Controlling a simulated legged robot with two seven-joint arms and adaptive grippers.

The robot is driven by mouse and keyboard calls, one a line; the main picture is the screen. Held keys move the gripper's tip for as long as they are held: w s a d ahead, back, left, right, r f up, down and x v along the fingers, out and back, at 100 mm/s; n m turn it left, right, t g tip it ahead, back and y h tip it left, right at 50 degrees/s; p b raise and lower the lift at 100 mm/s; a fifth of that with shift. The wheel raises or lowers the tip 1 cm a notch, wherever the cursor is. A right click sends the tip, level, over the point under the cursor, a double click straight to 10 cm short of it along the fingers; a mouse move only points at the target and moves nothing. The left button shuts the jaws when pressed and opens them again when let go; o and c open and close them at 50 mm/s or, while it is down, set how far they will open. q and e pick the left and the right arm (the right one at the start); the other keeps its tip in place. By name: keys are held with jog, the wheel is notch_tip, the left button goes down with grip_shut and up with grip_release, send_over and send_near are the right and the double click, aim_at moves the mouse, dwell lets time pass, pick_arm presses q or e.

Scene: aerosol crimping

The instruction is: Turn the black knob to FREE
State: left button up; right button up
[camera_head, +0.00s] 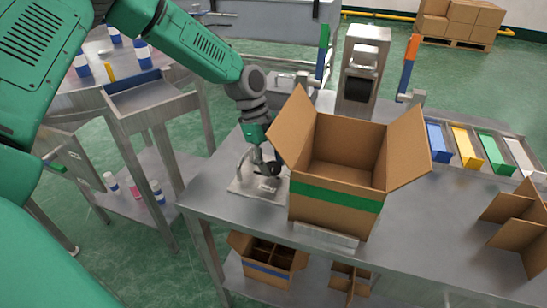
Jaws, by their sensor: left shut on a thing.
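A small metal fixture on a pale base plate (248,183) stands on the metal table, left of the open cardboard box. The black knob (276,169) shows as a small dark round shape at this fixture, partly hidden by my gripper. My left gripper (268,167) reaches down from above and is shut on the knob. Its dark fingers and the knob are hard to tell apart at this size. The knob's markings and its setting are too small to read. My right gripper is not in view.
The open cardboard box (336,194) with a green band stands close to the right of my gripper, its left flap near my wrist. A grey dispenser-like machine (362,68) stands behind it. Coloured bins (466,147) line the right.

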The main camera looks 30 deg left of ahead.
pick_arm(q)
jog(key=n+p, duration=0.1)
jog(key=n, duration=0.1)
jog(key=n+t+p, duration=0.1)
jog(key=shift+a+r+n+t+p, duration=0.2)
jog(key=shift+n+t+p, duration=0.1)
jog(key=shift+n, duration=0.1)
jog(key=n+t+p, duration=0.1)
jog(key=n+p, duration=0.1)
jog(key=n, duration=0.1)
jog(key=shift+s+f+n+y, duration=0.1)
jog(key=shift+n+y, duration=0.2)
jog(key=n+t+p, duration=0.1)
jog(key=n+p, duration=0.1)
jog(key=n, duration=0.1)
jog(key=shift+d+n+y, duration=0.1)
jog(key=shift+n+y, duration=0.2)
jog(key=shift+y, duration=0.1)
jog(key=shift+s+d+f+n+t+y+p, duration=0.1)
jog(key=shift+n+t+y+p, duration=0.25)
jog(key=shift+n, duration=0.45)
jog(key=shift+f+n+t+y+p, duration=0.15)
jog(key=shift+n+p, duration=0.3)
jog(key=shift+n, duration=0.65)
jog(key=o, duration=1.2)
jog(key=shift+c, duration=0.2)
jog(key=shift+r, duration=0.1)
